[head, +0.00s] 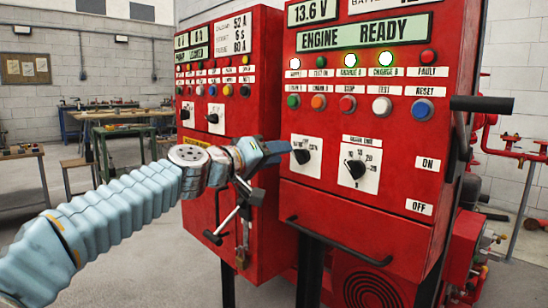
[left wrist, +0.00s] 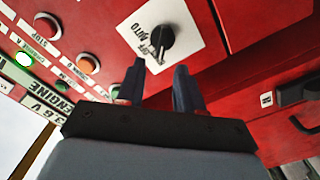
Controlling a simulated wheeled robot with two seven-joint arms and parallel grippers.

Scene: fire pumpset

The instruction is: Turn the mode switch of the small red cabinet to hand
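The nearer red cabinet (head: 360,230), with an "ENGINE READY" display, fills the right half of the head view. Its mode switch (head: 302,156) is a black knob on a white plate at the lower left of the panel. The knob also shows in the left wrist view (left wrist: 161,39), with "OFF" and "AUTO" readable on its plate; its exact setting is unclear. My left gripper (head: 284,148) is just left of the knob in the head view. In the left wrist view its two fingers (left wrist: 159,72) are apart and empty, with the knob just beyond their tips. My right gripper is not in view.
A second red cabinet (head: 262,40) stands behind my left arm. A second black selector (head: 356,169) is right of the mode switch. Push buttons (head: 381,109) run above it. A black lever (head: 481,104) juts out at right. A horizontal bar (head: 340,245) lies below.

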